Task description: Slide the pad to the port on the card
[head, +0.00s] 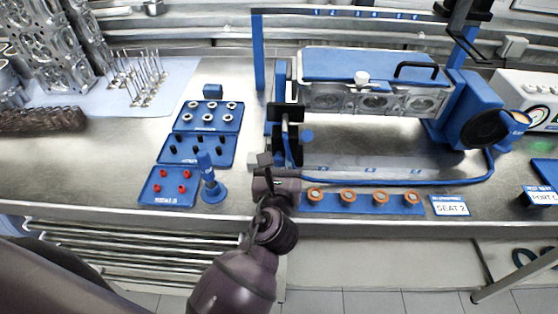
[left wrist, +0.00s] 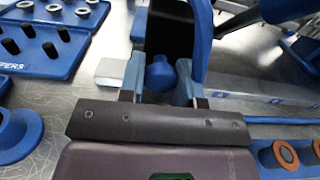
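My left gripper (left wrist: 160,85) reaches in at the front of the blue end frame on the bench. Its two fingers stand apart on either side of a blue knob (left wrist: 161,73) in the left wrist view. I cannot tell whether they touch it. A black plate stands behind the knob. In the head view the wrist hides part of this spot, and a round blue piece (head: 307,136) shows just to its right. One card (head: 450,206) reads "SEAT 2"; another card (head: 541,196) at the right edge seems to read "PORT C". I cannot tell which part is the pad. My right gripper is out of view.
A metal engine head (head: 370,100) is mounted behind, under a numbered blue gantry (head: 345,13). A blue strip (head: 363,204) with orange-ringed parts lies along the front edge. Blue parts trays (head: 167,198) and a blue stand (head: 213,192) are left. A light metal block (left wrist: 111,72) sits beside the left finger.

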